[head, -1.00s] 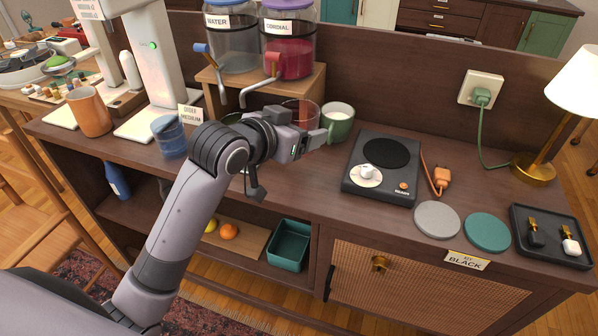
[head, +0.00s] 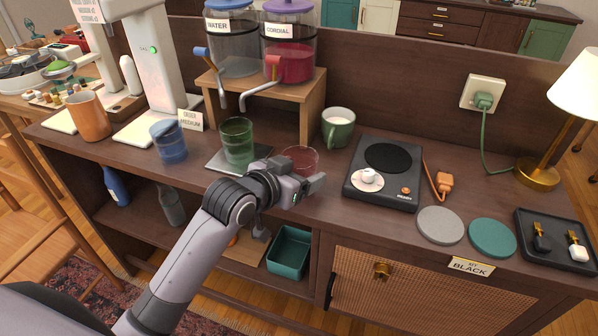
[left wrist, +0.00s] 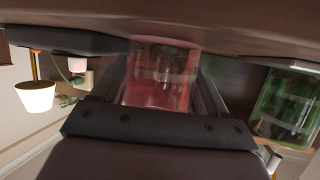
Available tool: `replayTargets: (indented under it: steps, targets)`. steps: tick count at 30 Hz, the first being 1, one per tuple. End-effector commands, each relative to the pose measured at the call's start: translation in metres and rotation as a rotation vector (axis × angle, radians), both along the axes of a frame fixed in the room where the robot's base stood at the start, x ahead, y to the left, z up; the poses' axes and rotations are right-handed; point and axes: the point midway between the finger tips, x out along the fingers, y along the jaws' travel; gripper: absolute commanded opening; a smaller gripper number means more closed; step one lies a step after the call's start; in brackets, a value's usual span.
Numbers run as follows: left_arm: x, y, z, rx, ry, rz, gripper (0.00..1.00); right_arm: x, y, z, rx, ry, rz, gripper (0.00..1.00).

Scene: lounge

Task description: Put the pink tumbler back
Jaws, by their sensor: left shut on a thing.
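The pink tumbler (head: 300,158) is see-through and upright near the counter's front edge, partly hidden behind my left gripper (head: 310,184). In the left wrist view the pink tumbler (left wrist: 160,78) sits between the two fingers of my left gripper (left wrist: 160,90), which is shut on it. That view is upside down, with the counter along its top. I cannot tell whether the tumbler's base touches the counter. My right gripper is in neither view.
A green tumbler (head: 237,140) stands on a grey plate (head: 213,162) to the left, with a blue tumbler (head: 169,142) further left. A green mug (head: 338,128) is behind, and a hot plate (head: 384,200) is to the right. Dispensers (head: 290,52) stand on a wooden riser (head: 308,100).

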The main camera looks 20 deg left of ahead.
Motion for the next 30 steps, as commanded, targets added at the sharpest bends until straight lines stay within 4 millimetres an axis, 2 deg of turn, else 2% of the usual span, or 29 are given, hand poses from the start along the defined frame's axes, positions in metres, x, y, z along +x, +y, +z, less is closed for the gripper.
replayTargets:
  steps: [2, 3, 4, 5, 17, 23, 30]
  targets:
    - [0.0, 0.0, -0.002, 0.0, -0.001, 0.0, 0.34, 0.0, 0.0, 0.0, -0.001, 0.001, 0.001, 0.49]
    - [0.0, 0.0, -0.003, 0.001, 0.002, 0.0, 0.87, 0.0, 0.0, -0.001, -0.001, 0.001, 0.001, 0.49]
    - [0.0, 0.0, -0.003, 0.001, 0.002, 0.0, 0.97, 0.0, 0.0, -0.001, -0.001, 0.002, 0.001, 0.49]
    - [0.0, 0.0, -0.003, 0.001, 0.002, 0.0, 1.0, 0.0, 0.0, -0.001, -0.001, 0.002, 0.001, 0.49]
    - [-0.004, 0.002, 0.003, 0.001, 0.001, 0.001, 1.0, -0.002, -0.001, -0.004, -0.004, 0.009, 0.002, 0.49]
    - [-0.029, 0.009, 0.013, 0.001, 0.001, 0.0, 1.0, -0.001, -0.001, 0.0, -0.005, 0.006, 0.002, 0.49]
    - [-0.067, 0.021, 0.029, 0.002, 0.0, 0.0, 1.0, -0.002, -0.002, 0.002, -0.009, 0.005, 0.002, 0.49]
